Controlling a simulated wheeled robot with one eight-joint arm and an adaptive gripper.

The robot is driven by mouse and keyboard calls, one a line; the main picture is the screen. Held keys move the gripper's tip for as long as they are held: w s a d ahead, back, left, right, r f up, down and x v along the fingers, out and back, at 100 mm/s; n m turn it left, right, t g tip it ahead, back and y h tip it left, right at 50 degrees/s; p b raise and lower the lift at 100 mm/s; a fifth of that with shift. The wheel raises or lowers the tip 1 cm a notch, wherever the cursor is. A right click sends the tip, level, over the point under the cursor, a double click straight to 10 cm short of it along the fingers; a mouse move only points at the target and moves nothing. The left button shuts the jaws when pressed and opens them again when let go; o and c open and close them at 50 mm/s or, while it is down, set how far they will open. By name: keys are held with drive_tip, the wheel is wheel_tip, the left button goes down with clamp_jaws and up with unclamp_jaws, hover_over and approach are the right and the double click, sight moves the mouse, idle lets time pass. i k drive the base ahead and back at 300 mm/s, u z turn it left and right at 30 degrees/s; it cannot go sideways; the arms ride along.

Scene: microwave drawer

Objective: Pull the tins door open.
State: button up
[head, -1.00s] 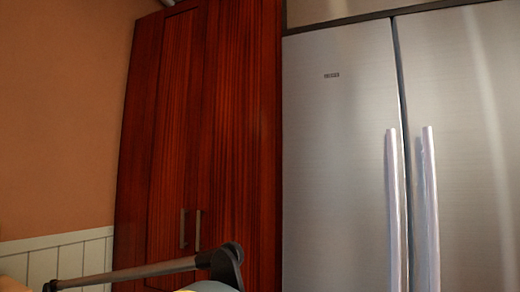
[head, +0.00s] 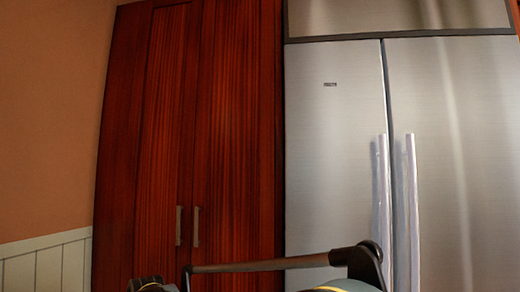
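A tall red-brown wooden cabinet fills the left-middle of the head view. Its left door (head: 161,130) and right door (head: 232,130) both look shut. Each has a slim vertical metal handle low near the middle seam: the left handle (head: 179,226) and the right handle (head: 196,227). No label shows which door is the tins door. Parts of my arm, with a dark rod and joints, cross the bottom edge in front of the cabinet and fridge. My gripper's fingers cannot be seen, and nothing shows it touching a handle.
A steel double-door fridge (head: 330,170) stands right of the cabinet, with two long vertical handles (head: 382,205) and both doors shut. An orange wall (head: 50,120) with pale panelling (head: 45,265) below is on the left. The floor is out of view.

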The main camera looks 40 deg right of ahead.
sight(233, 212)
drive_tip(key=z, duration=0.7)
drive_tip(key=k, duration=1.35)
drive_tip(key=z, duration=0.8)
drive_tip(key=i, duration=1)
drive_tip(key=u, duration=0.05)
